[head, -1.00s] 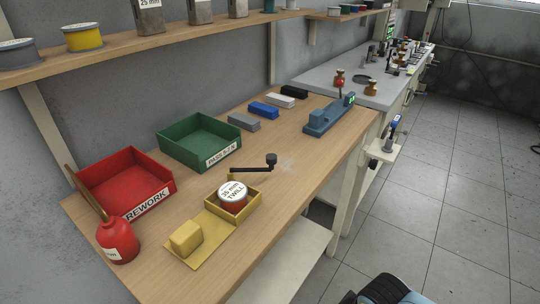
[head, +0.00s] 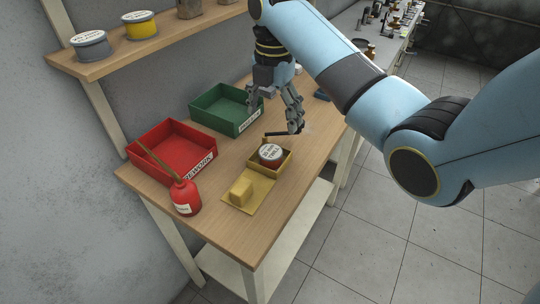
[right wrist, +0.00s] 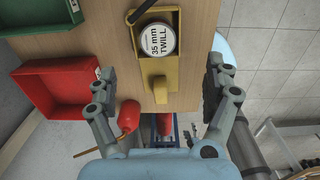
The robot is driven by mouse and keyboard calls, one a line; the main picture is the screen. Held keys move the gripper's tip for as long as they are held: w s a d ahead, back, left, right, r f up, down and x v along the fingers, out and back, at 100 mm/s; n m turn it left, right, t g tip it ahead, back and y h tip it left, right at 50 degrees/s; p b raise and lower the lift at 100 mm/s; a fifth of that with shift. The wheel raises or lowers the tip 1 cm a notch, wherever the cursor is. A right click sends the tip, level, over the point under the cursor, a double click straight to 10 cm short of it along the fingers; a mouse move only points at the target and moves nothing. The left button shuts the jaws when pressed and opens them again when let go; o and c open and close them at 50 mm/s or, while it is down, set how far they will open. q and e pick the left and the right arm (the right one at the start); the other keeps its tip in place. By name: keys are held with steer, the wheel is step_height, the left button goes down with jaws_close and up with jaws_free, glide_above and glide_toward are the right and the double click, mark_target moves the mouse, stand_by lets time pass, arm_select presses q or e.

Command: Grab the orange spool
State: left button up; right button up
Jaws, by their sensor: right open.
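The spool (head: 270,154) sits upright in a yellow square holder (head: 284,168) on the wooden bench. It has a white top label reading 35 mm TWILL and a reddish-orange side. In the right wrist view, the spool (right wrist: 156,40) shows from above, ahead of the fingers. My right gripper (head: 273,117) points down over the bench, beyond the holder in the head view. Its fingers are spread and empty, apart from the spool. My left gripper is not in view.
A red REWORK bin (head: 150,165), a red bottle (head: 186,198) and a green bin (head: 215,120) stand left of the holder. A black crank arm (head: 280,134) lies behind it. A yellow block (head: 240,190) sits in front. The shelf (head: 105,62) is above.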

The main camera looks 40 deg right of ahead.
glide_above(271, 151)
steer(key=f, duration=0.4)
steer(key=shift+s+d+f, duration=0.1)
steer(key=shift+d+f, duration=0.1)
steer(key=shift+f, duration=0.2)
steer(key=f, duration=0.3)
steer(key=f+p, duration=0.1)
steer(key=f, duration=0.1)
steer(key=shift+a+f, duration=0.25)
steer(key=shift+f, duration=0.1)
steer(key=shift+c, duration=0.4)
steer(key=c, duration=1.3)
